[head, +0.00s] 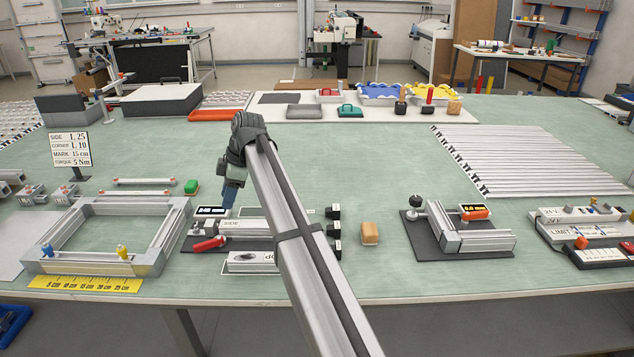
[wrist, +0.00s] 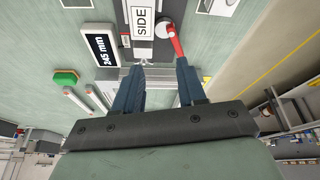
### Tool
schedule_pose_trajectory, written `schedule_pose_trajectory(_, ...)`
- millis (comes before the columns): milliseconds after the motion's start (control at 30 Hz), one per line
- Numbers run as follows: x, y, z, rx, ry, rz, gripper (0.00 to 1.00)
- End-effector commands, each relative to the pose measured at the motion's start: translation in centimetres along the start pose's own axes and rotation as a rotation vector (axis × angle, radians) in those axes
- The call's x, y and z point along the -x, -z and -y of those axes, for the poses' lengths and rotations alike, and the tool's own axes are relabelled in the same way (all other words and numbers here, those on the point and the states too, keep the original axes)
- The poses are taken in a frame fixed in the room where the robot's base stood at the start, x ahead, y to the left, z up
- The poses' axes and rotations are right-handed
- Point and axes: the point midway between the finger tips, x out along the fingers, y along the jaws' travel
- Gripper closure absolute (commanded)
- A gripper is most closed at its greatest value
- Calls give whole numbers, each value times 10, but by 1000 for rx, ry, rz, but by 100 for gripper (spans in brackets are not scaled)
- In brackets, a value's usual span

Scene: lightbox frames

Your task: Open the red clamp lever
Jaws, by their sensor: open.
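The red clamp lever (head: 208,244) lies low at the left front of a grey fixture with a block marked SIDE (head: 232,228). In the wrist view the lever (wrist: 176,42) sits beside the SIDE label (wrist: 142,22), running from a round white pivot toward the right fingertip. My gripper (head: 228,197) hangs above the table, behind and above the lever in the head view. In the wrist view its two dark blue fingers (wrist: 161,66) are spread with nothing between them. The right fingertip appears near the lever's end; I cannot tell whether they touch.
A small display reading 345 mm (wrist: 100,49) stands beside the fixture. An aluminium frame (head: 62,231) is to the left, with a green block (head: 191,186) behind. A tan block (head: 370,233) lies to the right. The table's middle is mostly clear.

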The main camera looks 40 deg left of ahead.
Motion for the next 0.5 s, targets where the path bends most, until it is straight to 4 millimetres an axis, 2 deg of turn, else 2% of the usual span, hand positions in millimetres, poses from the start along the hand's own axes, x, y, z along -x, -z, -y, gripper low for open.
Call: schedule_pose_trajectory(500, 16, -80, -24, -101, -112, 46, 60)
